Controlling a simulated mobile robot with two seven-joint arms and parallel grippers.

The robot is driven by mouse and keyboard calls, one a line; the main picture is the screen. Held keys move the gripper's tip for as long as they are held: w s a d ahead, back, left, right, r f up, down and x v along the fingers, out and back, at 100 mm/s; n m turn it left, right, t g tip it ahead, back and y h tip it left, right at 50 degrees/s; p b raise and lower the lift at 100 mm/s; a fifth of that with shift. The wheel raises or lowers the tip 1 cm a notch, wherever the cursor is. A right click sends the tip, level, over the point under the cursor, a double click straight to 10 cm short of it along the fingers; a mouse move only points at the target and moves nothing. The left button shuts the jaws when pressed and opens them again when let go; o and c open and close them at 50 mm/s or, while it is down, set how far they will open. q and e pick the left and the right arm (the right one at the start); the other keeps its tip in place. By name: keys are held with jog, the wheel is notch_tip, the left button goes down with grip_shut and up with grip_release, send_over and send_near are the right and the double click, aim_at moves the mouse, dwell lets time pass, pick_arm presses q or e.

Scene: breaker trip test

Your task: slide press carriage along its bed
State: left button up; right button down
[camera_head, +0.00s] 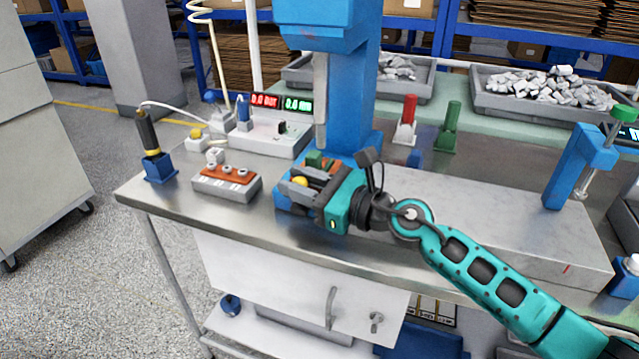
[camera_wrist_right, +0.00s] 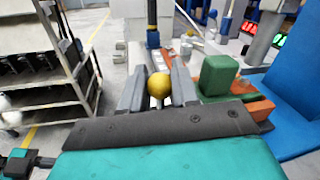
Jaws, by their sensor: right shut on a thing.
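My right gripper (camera_head: 304,183) reaches in from the right, low at the foot of the blue press (camera_head: 350,90). Its two grey fingers are shut on a yellow ball knob (camera_head: 299,181). The knob (camera_wrist_right: 159,85) shows between the fingers in the right wrist view. The press carriage carries a green block (camera_wrist_right: 218,75), just right of the fingers in that view; the block also shows behind the gripper in the head view (camera_head: 316,159). The blue bed (camera_head: 284,197) is mostly hidden by my gripper. The grey ram (camera_head: 320,95) hangs above. My left gripper is out of view.
A grey block with an orange top (camera_head: 225,177) and a blue holder with a black-handled tool (camera_head: 159,167) stand to the left. A box with lit displays (camera_head: 262,133) stands behind. A blue clamp (camera_head: 575,165) stands at the right. The table front-left is clear.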

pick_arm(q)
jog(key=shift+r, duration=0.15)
pick_arm(e)
jog(key=shift+a+r, duration=0.1)
jog(key=c, duration=0.9)
grip_release()
jog(key=shift+a, duration=0.15)
pick_arm(q)
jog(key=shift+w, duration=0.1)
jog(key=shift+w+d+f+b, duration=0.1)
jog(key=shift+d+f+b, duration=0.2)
jog(key=shift+b, duration=0.4)
pick_arm(e)
jog(key=v, duration=1.3)
